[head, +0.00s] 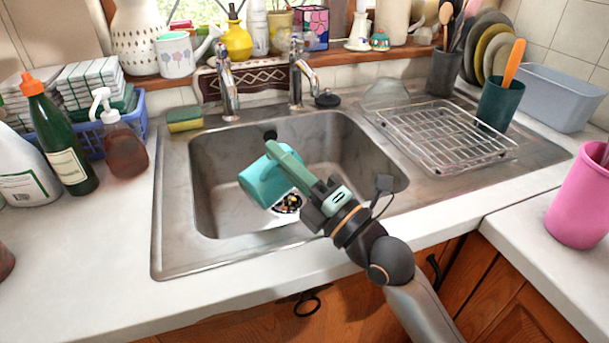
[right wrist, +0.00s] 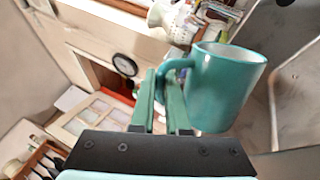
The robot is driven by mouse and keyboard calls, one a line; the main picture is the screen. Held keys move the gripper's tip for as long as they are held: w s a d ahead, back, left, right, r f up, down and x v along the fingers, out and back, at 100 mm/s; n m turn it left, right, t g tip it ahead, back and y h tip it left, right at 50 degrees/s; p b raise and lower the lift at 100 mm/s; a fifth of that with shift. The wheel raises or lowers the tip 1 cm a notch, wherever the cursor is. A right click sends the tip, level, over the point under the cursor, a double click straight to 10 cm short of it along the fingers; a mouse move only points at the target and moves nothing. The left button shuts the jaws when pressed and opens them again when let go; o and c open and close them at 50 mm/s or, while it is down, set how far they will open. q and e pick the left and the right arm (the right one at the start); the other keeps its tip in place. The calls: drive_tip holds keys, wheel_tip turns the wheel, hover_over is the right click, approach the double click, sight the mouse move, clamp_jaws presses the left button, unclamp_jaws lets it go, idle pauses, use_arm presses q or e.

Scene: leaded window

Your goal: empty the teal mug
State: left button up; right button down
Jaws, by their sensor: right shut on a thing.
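The teal mug (head: 262,184) is held tilted over the sink basin (head: 215,170) in the head view. My right gripper (head: 277,152) is shut on its handle. The right wrist view shows the handle between the fingertips (right wrist: 164,80) and the mug (right wrist: 224,90) beside them. A little of its pale inside shows at the rim, but I cannot tell whether anything is left in it. A round patch of dark and yellowish bits (head: 289,204) shows on the basin floor just below the mug. My left gripper is not in view.
Two taps (head: 297,75) stand behind the basin. A wire rack (head: 445,135) is on the drainboard to the right. A yellow-green sponge (head: 185,119), a soap pump bottle (head: 122,148) and a green bottle (head: 62,150) stand left. A pink cup (head: 580,195) is at the far right. The front counter is clear.

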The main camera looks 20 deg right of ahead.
drive_tip(key=shift+w+d+r+m, duration=0.1)
drive_tip(key=shift+d+r+m, duration=0.2)
drive_tip(key=shift+d+m, duration=0.1)
drive_tip(key=shift+w+d+h+p, duration=0.15)
drive_tip(key=shift+w+h+p, duration=0.15)
drive_tip(key=shift+h, duration=0.1)
drive_tip(key=shift+r+m, duration=0.15)
drive_tip(key=shift+m, duration=0.25)
drive_tip(key=shift+s+t, duration=0.25)
drive_tip(key=shift+t, duration=0.05)
drive_tip(key=shift+w+d, duration=0.1)
drive_tip(key=shift+w, duration=0.1)
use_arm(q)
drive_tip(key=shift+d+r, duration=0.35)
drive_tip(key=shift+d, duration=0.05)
use_arm(e)
drive_tip(key=shift+d, duration=0.1)
